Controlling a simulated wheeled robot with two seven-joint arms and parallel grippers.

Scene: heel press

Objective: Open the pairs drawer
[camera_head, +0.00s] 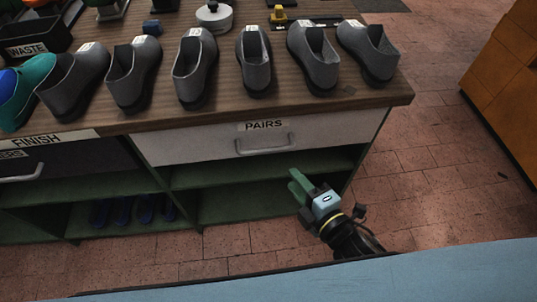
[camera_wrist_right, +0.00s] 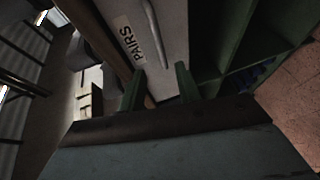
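The pairs drawer (camera_head: 190,147) has a pale front under the tabletop and looks shut. Its label reads PAIRS (camera_head: 263,126), and a grey bar handle (camera_head: 264,146) sits below the label. My right gripper (camera_head: 297,181) has green fingers and is below and to the right of the handle, in front of the open shelf. In the right wrist view its fingers (camera_wrist_right: 159,70) are apart with nothing held. The handle (camera_wrist_right: 157,40) shows there beyond the fingertips, its lower end in line with the gap. I see no contact. My left gripper is out of view.
Several grey shoes (camera_head: 195,70) stand along the tabletop (camera_head: 375,97) above the drawer. A dark drawer (camera_head: 80,165) labelled FINISH is to the left. Green shelves (camera_head: 240,203) lie below, with blue shoes (camera_head: 122,210) inside.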

